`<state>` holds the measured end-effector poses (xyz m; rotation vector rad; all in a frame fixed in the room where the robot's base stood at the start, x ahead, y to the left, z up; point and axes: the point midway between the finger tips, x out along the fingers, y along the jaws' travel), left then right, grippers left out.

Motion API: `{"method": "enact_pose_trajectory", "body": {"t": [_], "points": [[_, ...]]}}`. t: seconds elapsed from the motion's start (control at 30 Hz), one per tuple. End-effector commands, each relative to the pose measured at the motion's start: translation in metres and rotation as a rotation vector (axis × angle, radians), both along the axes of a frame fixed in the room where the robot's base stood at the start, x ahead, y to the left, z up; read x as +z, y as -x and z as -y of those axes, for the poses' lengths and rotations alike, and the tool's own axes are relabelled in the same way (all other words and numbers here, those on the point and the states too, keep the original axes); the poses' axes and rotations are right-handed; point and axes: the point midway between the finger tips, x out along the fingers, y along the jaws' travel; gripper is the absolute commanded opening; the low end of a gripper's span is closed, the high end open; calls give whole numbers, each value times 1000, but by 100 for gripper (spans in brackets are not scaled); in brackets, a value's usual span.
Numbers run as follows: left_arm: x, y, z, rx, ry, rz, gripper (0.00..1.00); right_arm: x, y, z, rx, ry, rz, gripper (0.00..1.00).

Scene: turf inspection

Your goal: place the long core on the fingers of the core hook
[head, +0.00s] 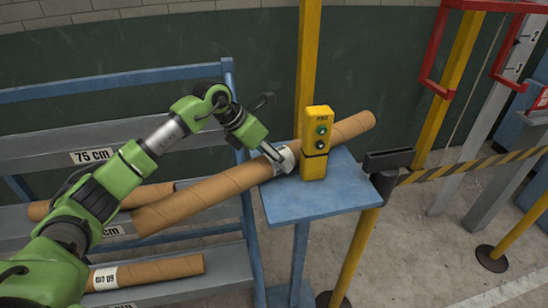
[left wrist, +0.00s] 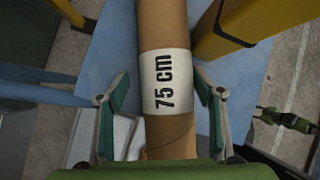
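The long core (head: 215,190) is a brown cardboard tube with a white "75 cm" label. It slants from over the left rack, across the blue table and behind the yellow control box. In the left wrist view the core (left wrist: 168,125) runs between the fingers of my left gripper (left wrist: 166,98), with gaps showing on both sides. My left gripper (head: 272,158) is open around the core at the label, near the table's left edge. A red frame (head: 432,60) with two low projecting arms, apparently the core hook, hangs at the upper right. My right gripper is not in view.
Shorter cores, one (head: 150,272) labelled, lie on the lower shelves of the blue rack (head: 240,200). A yellow button box (head: 316,145) stands on the blue table (head: 340,185), close to the core. A yellow post rises behind it. A striped barrier tape (head: 470,166) crosses the right side.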

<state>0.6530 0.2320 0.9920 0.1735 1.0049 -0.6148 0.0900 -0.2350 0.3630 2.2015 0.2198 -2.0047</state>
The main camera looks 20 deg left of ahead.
Motion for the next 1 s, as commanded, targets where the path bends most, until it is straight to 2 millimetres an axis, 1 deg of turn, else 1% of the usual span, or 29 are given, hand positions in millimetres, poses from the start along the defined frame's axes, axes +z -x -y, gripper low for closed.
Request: {"method": "enact_pose_trajectory", "body": {"t": [0.13, 0.27, 0.37, 0.6, 0.7, 0.83, 1.0], "points": [[1, 0, 0, 0, 1, 1, 61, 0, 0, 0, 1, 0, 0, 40], [8, 2, -4, 1, 0, 3, 61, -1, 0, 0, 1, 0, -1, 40], [21, 8, -11, 3, -1, 5, 61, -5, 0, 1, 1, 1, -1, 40], [64, 28, -31, 2, -1, 5, 61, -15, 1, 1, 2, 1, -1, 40], [79, 35, -39, 2, -2, 4, 61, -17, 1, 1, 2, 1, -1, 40], [94, 42, -45, 1, -1, 3, 61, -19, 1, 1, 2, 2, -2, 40], [101, 46, -48, 0, 1, 1, 61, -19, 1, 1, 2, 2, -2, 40]]}}
